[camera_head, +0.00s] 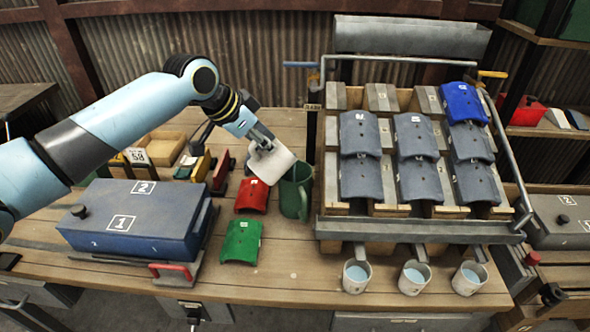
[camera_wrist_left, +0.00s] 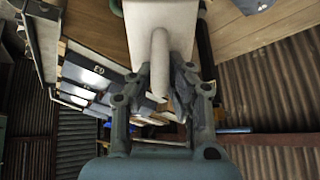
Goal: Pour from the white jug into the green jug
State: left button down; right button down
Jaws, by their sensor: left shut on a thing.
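The white jug (camera_head: 272,163) is held up by my left gripper (camera_head: 261,146), which is shut on it. The jug is tilted, with its lower right part close over the green jug (camera_head: 294,190), which stands on the table. In the left wrist view the white jug (camera_wrist_left: 160,22) fills the top middle, and my left gripper (camera_wrist_left: 160,90) closes around its handle. A small green edge shows beside it there. I cannot see inside either jug, nor any liquid stream. My right gripper is not in view.
A red curved tile (camera_head: 252,195) and a green one (camera_head: 241,241) lie left of the green jug. A rack (camera_head: 330,180) of grey and blue tiles stands right of it. Several white cups (camera_head: 357,276) stand along the front. A blue-grey box (camera_head: 135,222) sits left.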

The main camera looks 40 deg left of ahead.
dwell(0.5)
pick_arm(q)
jog(key=shift+w+r+g+p, duration=0.1)
jog(key=shift+w+g+p, duration=0.15)
jog(key=shift+g+p, duration=0.05)
jog(key=shift+w+d+g, duration=0.1)
jog(key=shift+w+g, duration=0.1)
jog(key=shift+g, duration=0.1)
jog(key=shift+w+p, duration=0.1)
jog(key=shift+p, duration=0.25)
jog(key=shift+w+g, duration=0.15)
jog(key=shift+g, duration=0.15)
jog(key=shift+w+d+f+g+p, duration=0.1)
jog(key=shift+w+f+g+p, duration=0.1)
jog(key=shift+g+p, duration=0.1)
jog(key=shift+y, duration=0.3)
dwell(0.3)
jog(key=shift+w+d+f+g, duration=0.15)
jog(key=shift+w+g, duration=0.25)
jog(key=shift+g, duration=0.2)
